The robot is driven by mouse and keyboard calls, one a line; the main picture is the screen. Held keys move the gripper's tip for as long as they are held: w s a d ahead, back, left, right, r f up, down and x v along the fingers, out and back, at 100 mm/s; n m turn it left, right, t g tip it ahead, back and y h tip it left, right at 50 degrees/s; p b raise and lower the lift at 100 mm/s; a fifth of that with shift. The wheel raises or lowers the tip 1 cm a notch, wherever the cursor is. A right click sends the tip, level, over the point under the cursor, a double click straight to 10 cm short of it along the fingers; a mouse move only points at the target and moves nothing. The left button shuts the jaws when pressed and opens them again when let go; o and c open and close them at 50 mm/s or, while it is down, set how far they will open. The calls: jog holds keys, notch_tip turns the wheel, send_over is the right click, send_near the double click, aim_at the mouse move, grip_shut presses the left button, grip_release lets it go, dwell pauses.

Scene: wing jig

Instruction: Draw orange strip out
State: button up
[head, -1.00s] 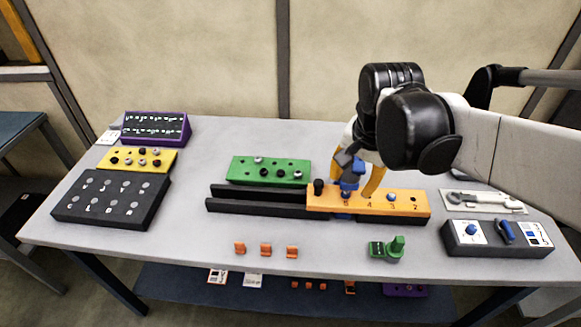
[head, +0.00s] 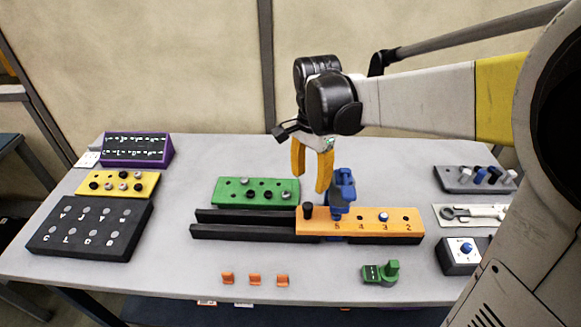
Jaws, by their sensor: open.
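The orange strip (head: 372,217) lies across the right part of the black rail (head: 235,231). A blue upright tool or clamp (head: 342,192) stands at the strip's left part. My gripper (head: 311,180), with orange-yellow fingers, is open and empty. In the picture it shows above and left of the blue tool, behind the strip, and appears apart from both. The black rail's left half is bare.
A green block (head: 257,190) with pegs sits behind the rail. Small orange clips (head: 255,280) and a green fixture (head: 380,273) lie in front. A grey peg block (head: 474,180), a wrench tray (head: 470,215) and a box with a blue knob (head: 461,255) stand right.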

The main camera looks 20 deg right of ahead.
aim_at(308, 205)
notch_tip(308, 205, down, 11)
jog(key=b, duration=0.4)
jog(key=shift+w, duration=0.15)
jog(key=shift+r, duration=0.1)
jog(key=shift+c, duration=0.4)
grip_shut()
